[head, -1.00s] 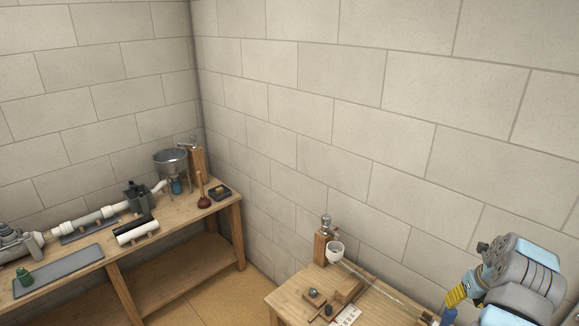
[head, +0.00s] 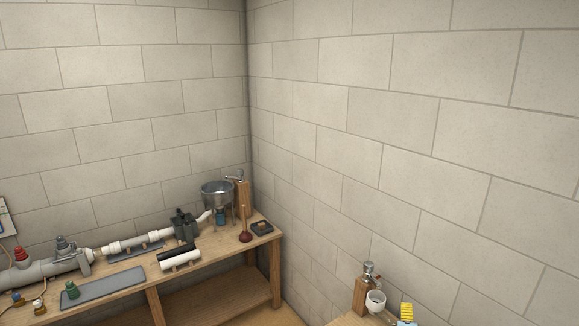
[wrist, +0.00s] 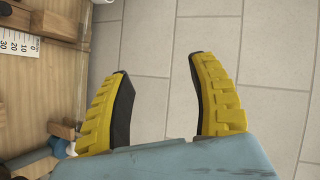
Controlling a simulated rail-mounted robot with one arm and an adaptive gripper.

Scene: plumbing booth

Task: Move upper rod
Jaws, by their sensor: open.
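My gripper (wrist: 160,100) is open and empty in the wrist view. Its two yellow fingers with dark inner pads are spread wide, with grey tiled floor between and beyond them.
The wooden bench (wrist: 40,100) with a white ruled scale (wrist: 18,43) lies left of my gripper. In the head view a white cup (head: 376,300) stands by a wooden post at the lower right. A long workbench (head: 125,283) holds pipes, a metal funnel (head: 216,190) and a plunger.

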